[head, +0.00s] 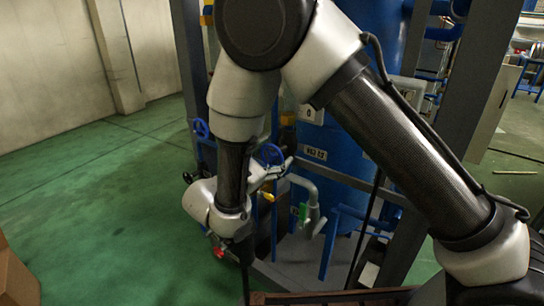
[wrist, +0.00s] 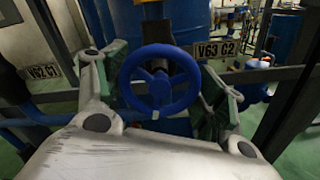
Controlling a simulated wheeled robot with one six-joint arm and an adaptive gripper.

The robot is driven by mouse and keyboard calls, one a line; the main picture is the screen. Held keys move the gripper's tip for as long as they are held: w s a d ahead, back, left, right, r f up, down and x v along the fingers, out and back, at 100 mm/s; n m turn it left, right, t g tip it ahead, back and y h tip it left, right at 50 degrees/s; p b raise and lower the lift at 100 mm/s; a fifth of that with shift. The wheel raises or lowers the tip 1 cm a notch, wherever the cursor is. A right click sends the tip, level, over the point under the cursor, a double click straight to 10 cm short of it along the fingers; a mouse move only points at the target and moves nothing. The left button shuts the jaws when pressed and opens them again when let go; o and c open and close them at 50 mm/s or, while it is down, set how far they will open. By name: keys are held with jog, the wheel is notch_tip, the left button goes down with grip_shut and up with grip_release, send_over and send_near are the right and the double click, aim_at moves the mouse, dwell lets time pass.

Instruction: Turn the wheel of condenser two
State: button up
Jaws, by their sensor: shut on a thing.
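The blue handwheel (wrist: 160,88) faces my wrist camera, with a "V63 C2" plate (wrist: 221,49) to its right. My gripper (wrist: 168,72) has one finger on the left and one on the right of the wheel and is shut on it. The exact contact of the green-padded fingertips with the rim is hard to see. In the head view the wheel (head: 270,153) shows just beside my gripper (head: 272,172), in front of a blue column (head: 345,150). The wheel's far side and stem are partly hidden.
Another blue handwheel (head: 201,129) is further left in the head view. A "V62 C1" plate (wrist: 43,71) is at the left in the wrist view. Grey frame posts (head: 190,60) and pipes (head: 305,190) crowd the wheel. Green floor (head: 100,220) at left is clear; a cardboard box (head: 15,280) stands at lower left.

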jog(key=m, duration=0.4)
jog(key=shift+m, duration=0.4)
jog(key=m, duration=0.4)
jog(key=shift+m, duration=0.3)
jog(key=o, duration=1)
jog(key=shift+s, duration=0.1)
jog(key=v, duration=1.1)
jog(key=shift+s+a, duration=0.3)
